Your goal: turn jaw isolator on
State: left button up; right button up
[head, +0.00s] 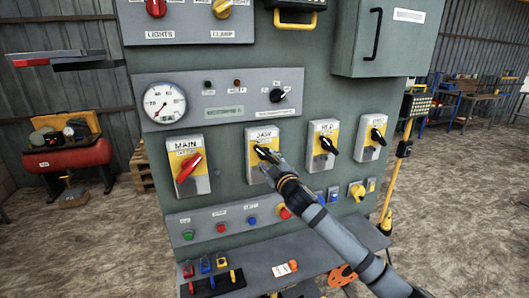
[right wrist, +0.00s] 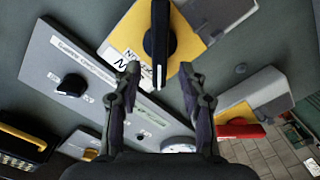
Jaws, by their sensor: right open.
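The jaw isolator (head: 255,174) is a yellow and white plate labelled JAW on the green cabinet. My right gripper (head: 266,158) is in front of it and hides much of its black handle. In the right wrist view, the black handle (right wrist: 160,42) stands upright in the picture on the yellow plate (right wrist: 190,36). My right gripper (right wrist: 160,73) is open there, with one finger on each side of the handle's lower end. Gaps show between the fingers and the handle. My left gripper is not in view.
The MAIN isolator (head: 189,166) with a red handle is to the left. Two similar isolators with black handles (head: 323,146) (head: 372,137) are to the right. A gauge panel (head: 220,98) is above, and a button panel (head: 205,226) is below.

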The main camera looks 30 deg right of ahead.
aim_at(265, 155)
jog(key=p+x, duration=0.1)
jog(key=x, duration=0.4)
jog(key=shift+s, duration=0.1)
jog(key=shift+d, duration=0.1)
grip_shut()
